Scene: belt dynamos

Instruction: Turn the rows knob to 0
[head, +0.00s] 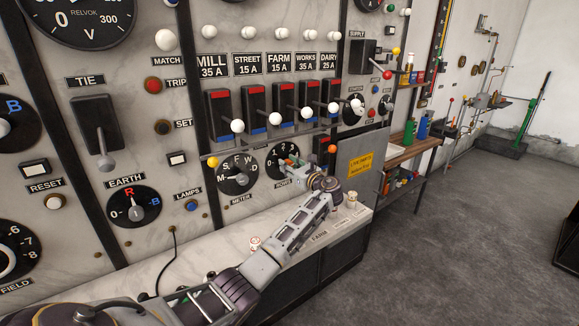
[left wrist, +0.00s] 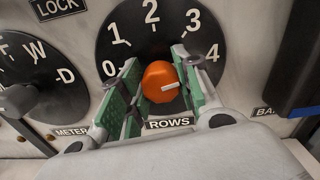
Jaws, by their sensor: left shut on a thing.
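The rows dial (head: 276,158) is a black disc with white numbers on the panel, above the label ROWS. In the left wrist view the dial (left wrist: 155,40) shows 0 to 4, and its orange knob (left wrist: 158,82) sits at the middle. The knob's white mark lies toward the right, on the 4 side of the dial. My left gripper (head: 292,165) is shut on the knob; in the left wrist view its green pads (left wrist: 157,84) are on either side of it. The knob is hidden behind the gripper in the head view. My right gripper is not in view.
The meter dial (head: 238,174) is just left of the rows dial. Several lever switches with white balls (head: 283,112) are above it. A yellow warning sign (head: 360,165) is to the right. The pale ledge (head: 215,245) runs below my left arm, and the floor at right is open.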

